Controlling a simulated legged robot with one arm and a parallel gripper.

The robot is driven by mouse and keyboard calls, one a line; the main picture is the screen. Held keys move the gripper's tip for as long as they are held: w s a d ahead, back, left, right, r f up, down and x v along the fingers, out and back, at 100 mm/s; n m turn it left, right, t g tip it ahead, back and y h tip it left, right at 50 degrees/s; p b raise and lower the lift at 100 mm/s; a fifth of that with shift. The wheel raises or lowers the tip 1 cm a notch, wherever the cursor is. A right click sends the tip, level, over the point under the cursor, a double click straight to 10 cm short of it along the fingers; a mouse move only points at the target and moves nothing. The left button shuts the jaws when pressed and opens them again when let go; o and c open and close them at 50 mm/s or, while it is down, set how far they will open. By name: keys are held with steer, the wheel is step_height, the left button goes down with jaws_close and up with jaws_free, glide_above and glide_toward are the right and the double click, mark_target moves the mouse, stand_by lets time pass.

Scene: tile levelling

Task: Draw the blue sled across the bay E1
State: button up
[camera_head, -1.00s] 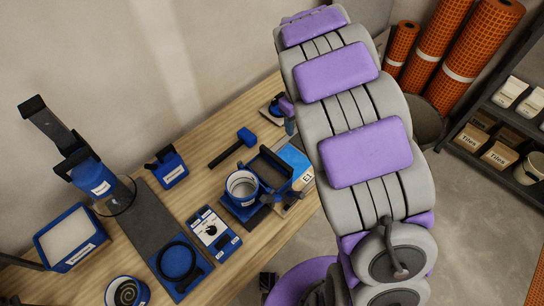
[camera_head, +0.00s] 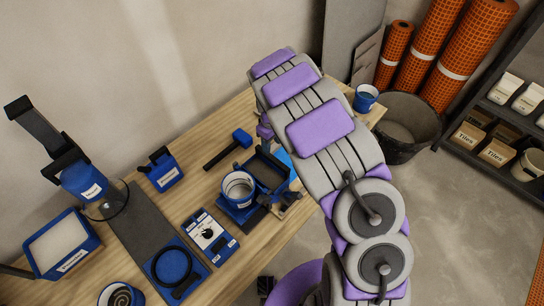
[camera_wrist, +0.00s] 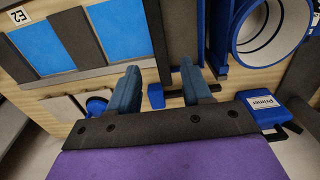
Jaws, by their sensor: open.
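In the head view, the dark blue sled frame (camera_head: 268,168) sits on the wooden bench beside a blue bucket with a white inside (camera_head: 238,188). My gripper (camera_head: 266,141) is just above the frame's far side, and my arm hides much of the light-blue bay. In the wrist view, my gripper (camera_wrist: 159,68) is open, its two fingers apart. A small blue block (camera_wrist: 155,96) shows between them; I cannot tell whether it belongs to the sled. Blue rails (camera_wrist: 219,35) stand to the right. A bay with light-blue strips (camera_wrist: 118,28) and an E2 label is at the left.
A black-and-blue mallet (camera_head: 228,148) lies behind the bucket. A blue cup (camera_head: 365,98) stands at the bench's far end, near a dark bin (camera_head: 412,110).

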mark_target(272, 157)
step_height(272, 157, down, 8)
steer(key=shift+f+b, duration=0.15)
steer(key=shift+b, duration=0.65)
steer(key=shift+c, duration=0.4)
jaws_close()
